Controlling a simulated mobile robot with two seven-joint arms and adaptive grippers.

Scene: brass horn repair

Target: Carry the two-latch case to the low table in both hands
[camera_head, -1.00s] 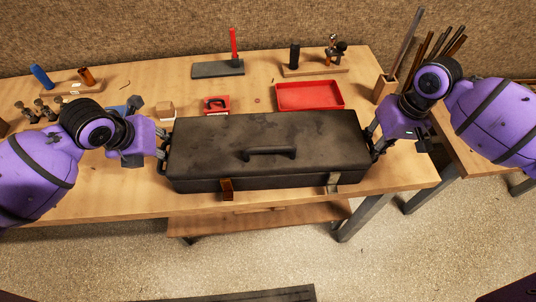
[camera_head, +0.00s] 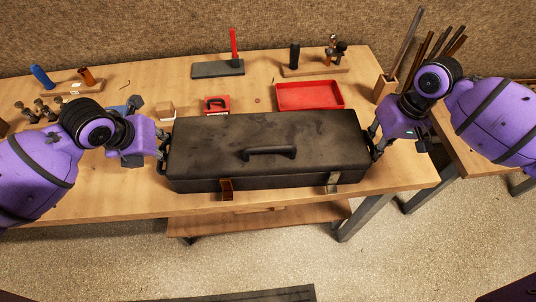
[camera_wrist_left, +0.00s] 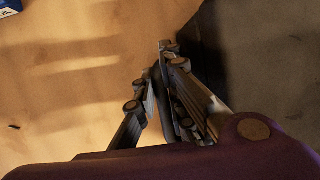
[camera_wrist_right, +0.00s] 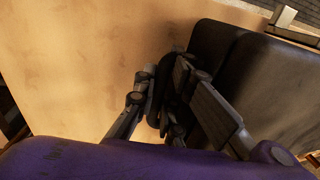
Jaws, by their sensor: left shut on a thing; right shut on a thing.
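The two-latch case (camera_head: 215,145) is long and black, with a top handle and two latches on its front, one orange-brown and one pale. It is level at the front of the workbench; I cannot tell whether it touches the top. My left gripper (camera_head: 163,150) is shut on the case's left end, and its fingers (camera_wrist_left: 165,90) show beside the dark case wall in the left wrist view. My right gripper (camera_head: 374,142) is shut on the right end. In the right wrist view its fingers (camera_wrist_right: 160,100) close around a dark side handle. The low table is not identifiable.
The workbench (camera_head: 110,185) holds a red tray (camera_head: 310,95), a small red box (camera_head: 216,105), a dark plate with a red upright tool (camera_head: 218,68) and a wooden rod holder (camera_head: 384,88) behind the case. A lower shelf (camera_head: 255,222) and open floor (camera_head: 420,250) lie in front.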

